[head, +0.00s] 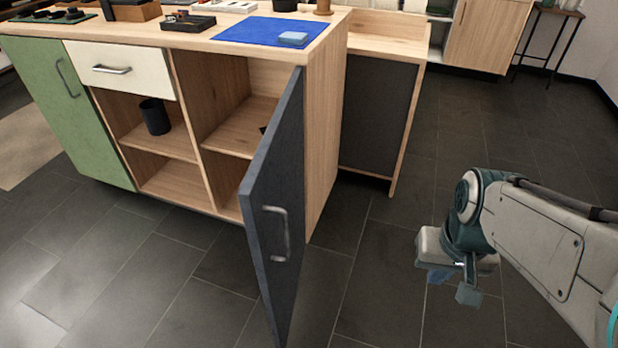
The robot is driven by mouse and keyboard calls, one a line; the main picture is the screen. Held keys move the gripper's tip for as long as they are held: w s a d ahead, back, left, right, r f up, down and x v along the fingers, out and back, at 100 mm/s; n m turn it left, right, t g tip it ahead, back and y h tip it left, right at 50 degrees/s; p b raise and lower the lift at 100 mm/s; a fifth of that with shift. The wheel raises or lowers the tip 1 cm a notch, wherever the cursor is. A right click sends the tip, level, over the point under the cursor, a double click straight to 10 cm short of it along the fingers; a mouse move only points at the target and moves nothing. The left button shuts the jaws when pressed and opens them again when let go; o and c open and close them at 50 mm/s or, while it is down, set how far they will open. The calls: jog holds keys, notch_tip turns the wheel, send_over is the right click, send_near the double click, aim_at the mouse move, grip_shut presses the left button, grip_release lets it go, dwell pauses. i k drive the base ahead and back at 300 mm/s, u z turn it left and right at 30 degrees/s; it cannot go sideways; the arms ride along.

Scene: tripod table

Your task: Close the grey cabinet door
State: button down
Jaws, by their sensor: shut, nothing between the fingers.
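The grey cabinet door (262,180) stands wide open in the head view, hinged at the right end of the wooden cabinet (322,150) and swung out towards me. It has a metal bar handle (278,232) on the face turned to the right. My gripper (453,285) is to the right of the door, low over the floor, pointing down and apart from the door. Its fingers are shut and empty. The opening behind the door shows a shelf with a small dark thing (263,129), mostly hidden by the door.
The cabinet also has a green door (60,105), a white drawer (118,70), both shut, and an open shelf with a dark mug (155,116). A blue mat (262,32) with a light blue block (293,38) lies on top. Tiled floor (375,265) between door and gripper is clear.

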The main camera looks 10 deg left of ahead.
aim_at(272, 196)
jog(key=k, duration=0.85)
jog(key=u, duration=0.85)
jog(key=i, duration=0.5)
jog(key=u, duration=0.1)
